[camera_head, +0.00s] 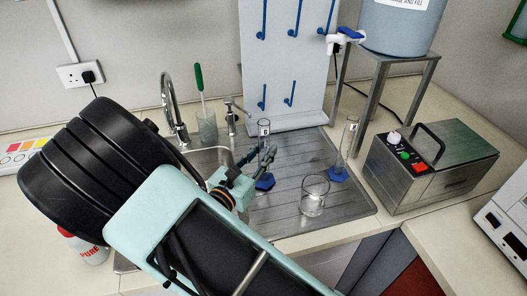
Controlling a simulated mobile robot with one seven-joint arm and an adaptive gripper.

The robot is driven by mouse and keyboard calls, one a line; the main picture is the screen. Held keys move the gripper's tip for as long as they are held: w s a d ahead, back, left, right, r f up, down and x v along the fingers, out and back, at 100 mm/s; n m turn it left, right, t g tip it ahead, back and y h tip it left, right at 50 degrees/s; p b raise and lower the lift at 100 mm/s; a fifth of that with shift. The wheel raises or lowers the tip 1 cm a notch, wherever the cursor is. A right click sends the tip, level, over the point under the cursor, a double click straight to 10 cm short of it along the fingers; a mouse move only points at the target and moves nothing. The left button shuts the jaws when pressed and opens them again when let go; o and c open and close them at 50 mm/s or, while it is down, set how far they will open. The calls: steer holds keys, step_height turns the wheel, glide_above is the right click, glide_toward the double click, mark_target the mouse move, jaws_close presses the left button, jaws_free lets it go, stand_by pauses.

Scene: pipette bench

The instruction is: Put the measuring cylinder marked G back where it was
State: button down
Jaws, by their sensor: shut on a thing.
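A clear measuring cylinder with a blue foot (265,183) is upright over the metal draining board, in my gripper (265,157). My gripper is shut around the cylinder's middle. Its small label near the top is too small to read, and I cannot tell whether the foot touches the board. A second clear cylinder with a blue foot (338,174) stands at the right of the board, with a small label near its top, also unreadable.
A glass beaker (313,196) stands on the draining board (290,218) between and in front of the cylinders. A white peg panel (283,65) with blue pegs rises behind. A metal box with buttons (432,168) and a tank stand (375,95) are right; a tap (169,92) is left.

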steer(key=shift+f, duration=0.2)
steer(key=shift+f, duration=0.15)
steer(key=c, duration=1.7)
jaws_free()
steer(key=shift+r, duration=0.2)
steer(key=b+v, duration=0.1)
steer(key=v, duration=1.1)
steer(key=shift+d+r, duration=0.1)
